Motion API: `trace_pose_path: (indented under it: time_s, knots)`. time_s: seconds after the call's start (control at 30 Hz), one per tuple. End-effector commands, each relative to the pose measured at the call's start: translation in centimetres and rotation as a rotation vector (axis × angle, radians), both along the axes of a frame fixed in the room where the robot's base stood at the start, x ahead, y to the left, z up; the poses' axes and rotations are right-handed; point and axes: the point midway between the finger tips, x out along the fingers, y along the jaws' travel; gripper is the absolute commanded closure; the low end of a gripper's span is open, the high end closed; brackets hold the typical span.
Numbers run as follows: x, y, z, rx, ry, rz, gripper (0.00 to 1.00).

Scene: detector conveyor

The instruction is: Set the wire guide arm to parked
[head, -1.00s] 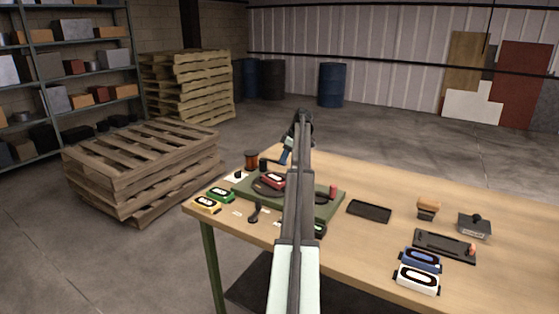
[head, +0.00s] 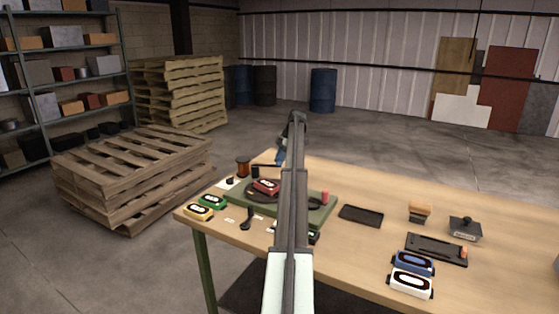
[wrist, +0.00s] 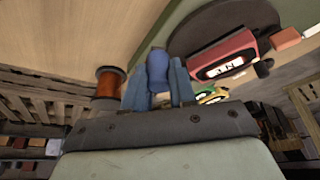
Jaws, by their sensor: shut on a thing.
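My gripper (head: 280,157) is at the far left part of the table, beyond the green base (head: 322,214) and partly hidden by my arm. In the wrist view its blue fingers (wrist: 158,88) are shut on a blue rounded knob (wrist: 158,68). A thin dark bar (head: 268,166) runs from a short black post (head: 255,172) toward my gripper. It looks like the wire guide arm, with the knob at its end. Its far end and the exact joint to the knob are hidden.
A copper wire spool (head: 243,167) stands left of the post; it also shows in the wrist view (wrist: 109,84). A red cassette (head: 266,187) lies on the green base. Green (head: 212,201) and yellow (head: 198,212) cassettes lie at left. A black tray (head: 361,215) lies at right.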

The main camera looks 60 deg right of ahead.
Motion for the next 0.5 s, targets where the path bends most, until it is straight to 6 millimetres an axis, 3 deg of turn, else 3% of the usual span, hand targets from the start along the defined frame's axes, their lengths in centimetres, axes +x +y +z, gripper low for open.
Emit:
trace_pose_path:
  time_s: [0.2, 0.23, 0.5]
  knots:
    - [0.01, -0.25, 0.03, -0.004, -0.001, -0.002, 1.0]
    - [0.02, -0.26, 0.03, -0.004, -0.001, -0.002, 0.73]
    - [0.02, -0.18, 0.03, -0.003, 0.0, -0.002, 0.49]
